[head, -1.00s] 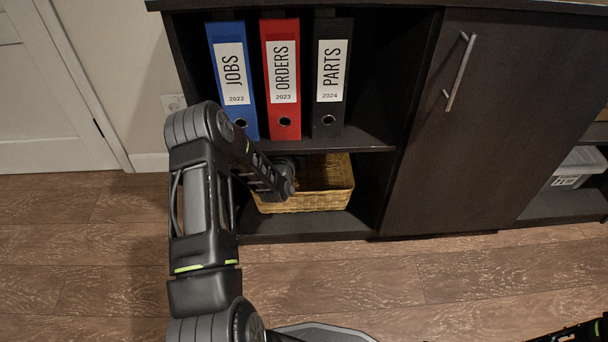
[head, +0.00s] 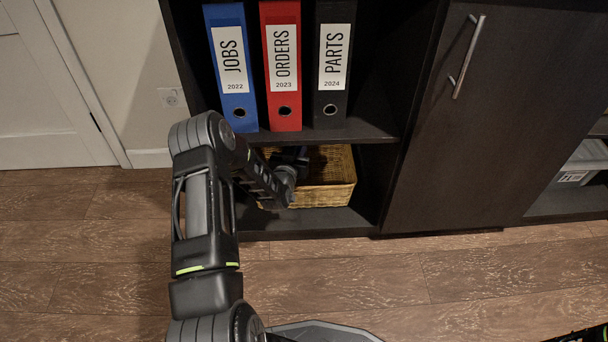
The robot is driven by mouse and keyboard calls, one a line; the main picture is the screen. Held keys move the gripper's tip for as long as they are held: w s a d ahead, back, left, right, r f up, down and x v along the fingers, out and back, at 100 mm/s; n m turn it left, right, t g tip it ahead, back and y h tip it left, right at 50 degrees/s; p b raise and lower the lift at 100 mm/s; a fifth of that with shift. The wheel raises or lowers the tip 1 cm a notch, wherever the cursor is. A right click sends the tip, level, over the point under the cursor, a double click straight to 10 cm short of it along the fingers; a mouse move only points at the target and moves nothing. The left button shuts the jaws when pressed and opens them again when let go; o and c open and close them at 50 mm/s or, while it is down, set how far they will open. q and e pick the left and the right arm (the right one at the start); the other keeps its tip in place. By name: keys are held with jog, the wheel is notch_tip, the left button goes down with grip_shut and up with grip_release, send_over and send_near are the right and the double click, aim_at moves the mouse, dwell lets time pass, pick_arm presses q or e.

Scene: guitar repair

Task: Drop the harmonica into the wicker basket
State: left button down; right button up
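The wicker basket (head: 327,196) stands on the lower shelf of the open dark cabinet, below the binders. My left arm comes in from the left and reaches over the basket's left part. My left gripper (head: 291,158) is small and dark at the basket, partly hidden behind my own wrist, and I cannot see whether its fingers are open or shut. I cannot make out the harmonica; it may be hidden by the arm or the basket. Only part of my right arm shows at the bottom right corner; its gripper cannot be made out.
Blue (head: 231,70), red (head: 282,70) and black (head: 333,70) binders stand on the shelf (head: 370,131) just above the basket. A closed cabinet door (head: 480,130) with a metal handle (head: 467,57) is to the right. A grey bin (head: 583,163) sits at far right. The wooden floor in front is clear.

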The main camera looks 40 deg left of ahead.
pick_arm(q)
jog(key=c, duration=0.9)
grip_release()
jog(key=shift+s, duration=0.15)
jog(key=p+v, duration=0.3)
jog(key=v, duration=0.4)
jog(key=shift+s+d+r, duration=0.15)
jog(key=shift+s, duration=0.1)
